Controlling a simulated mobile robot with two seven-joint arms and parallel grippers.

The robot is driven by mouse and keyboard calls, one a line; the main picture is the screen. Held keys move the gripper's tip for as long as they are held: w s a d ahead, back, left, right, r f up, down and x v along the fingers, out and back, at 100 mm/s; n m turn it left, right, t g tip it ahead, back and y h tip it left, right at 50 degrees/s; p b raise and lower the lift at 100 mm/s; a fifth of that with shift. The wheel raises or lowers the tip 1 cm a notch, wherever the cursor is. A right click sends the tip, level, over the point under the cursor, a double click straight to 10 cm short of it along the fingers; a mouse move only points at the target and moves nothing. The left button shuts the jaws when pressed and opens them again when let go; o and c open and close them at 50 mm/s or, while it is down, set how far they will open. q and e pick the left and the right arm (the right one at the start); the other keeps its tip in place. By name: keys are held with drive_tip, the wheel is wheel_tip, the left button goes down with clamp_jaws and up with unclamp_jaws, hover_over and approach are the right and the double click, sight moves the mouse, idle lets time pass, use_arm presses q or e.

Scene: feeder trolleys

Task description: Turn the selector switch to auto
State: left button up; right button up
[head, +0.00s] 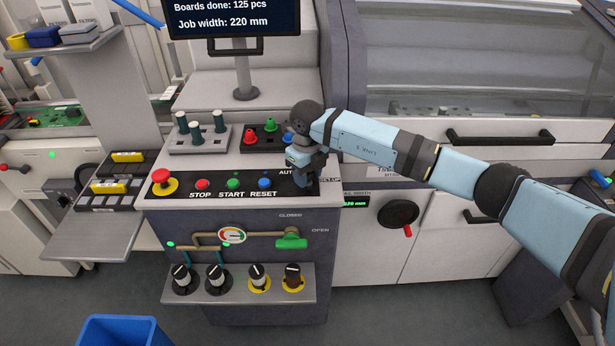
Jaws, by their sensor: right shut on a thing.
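My right gripper (306,183) points down at the right end of the black control panel (216,191). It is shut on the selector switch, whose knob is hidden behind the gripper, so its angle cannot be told. Part of the label AUTO shows to the left of the gripper, and part of SET-UP shows to its right. My left gripper is not in view.
Left along the panel are the red emergency stop (164,181), the red STOP button (203,184), the green START button (234,183) and the blue RESET button (264,182). Behind stands a black tray (247,147) with coloured parts. Below is a green valve handle (291,240).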

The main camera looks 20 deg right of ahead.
drive_tip(key=n+b, duration=0.2)
drive_tip(key=shift+f+n, duration=0.15)
drive_tip(key=shift+n, duration=0.25)
drive_tip(key=shift+n+b, duration=0.55)
drive_tip(key=shift+n, duration=0.35)
drive_tip(key=shift+n+b, duration=0.8)
drive_tip(key=shift+n, duration=0.4)
drive_tip(key=shift+n+b, duration=0.5)
drive_tip(key=shift+n, duration=0.3)
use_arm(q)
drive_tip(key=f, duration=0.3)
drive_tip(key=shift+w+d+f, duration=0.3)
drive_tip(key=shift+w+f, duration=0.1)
use_arm(e)
drive_tip(key=shift+n, duration=0.5)
drive_tip(key=shift+r, duration=0.2)
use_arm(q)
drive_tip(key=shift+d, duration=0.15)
use_arm(e)
drive_tip(key=o, duration=0.9)
